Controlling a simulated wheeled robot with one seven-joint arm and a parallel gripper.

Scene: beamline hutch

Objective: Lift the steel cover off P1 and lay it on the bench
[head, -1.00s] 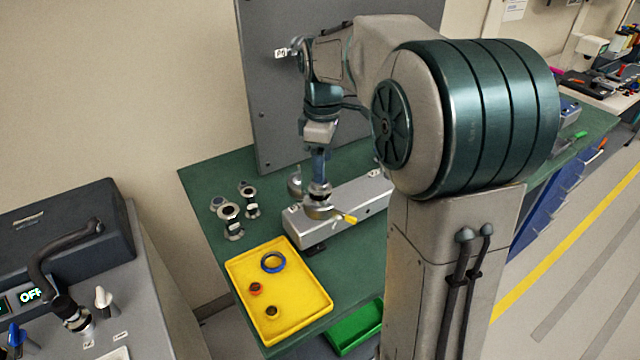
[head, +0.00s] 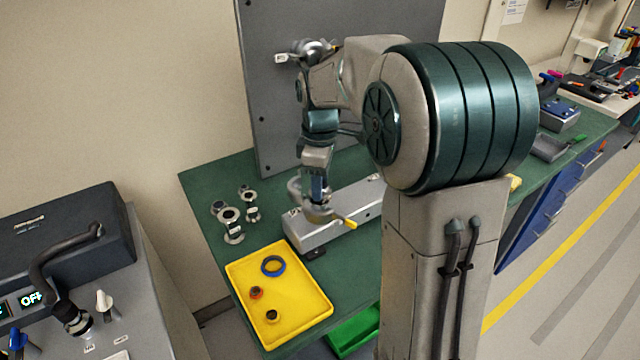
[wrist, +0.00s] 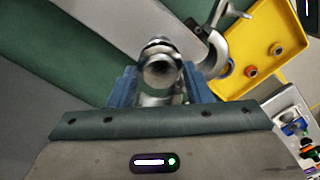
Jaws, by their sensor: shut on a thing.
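My gripper (head: 319,188) is low over a long steel box (head: 345,215) on the green bench (head: 205,180). In the wrist view, its blue fingers (wrist: 158,88) are shut on a round steel part, which I take to be the steel cover (wrist: 160,68). An opened steel clamp (wrist: 215,45) with a wing nut hangs close beside it. In the head view, fingers and clamp hide most of the cover, so I cannot tell whether it still touches the port. No P1 label is readable.
A yellow tray (head: 300,312) holds a blue ring (head: 273,265) and two small round parts. Several steel fittings (head: 231,215) stand left of the box. A grey panel (head: 262,100) rises behind. Bare bench shows between fittings and panel.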

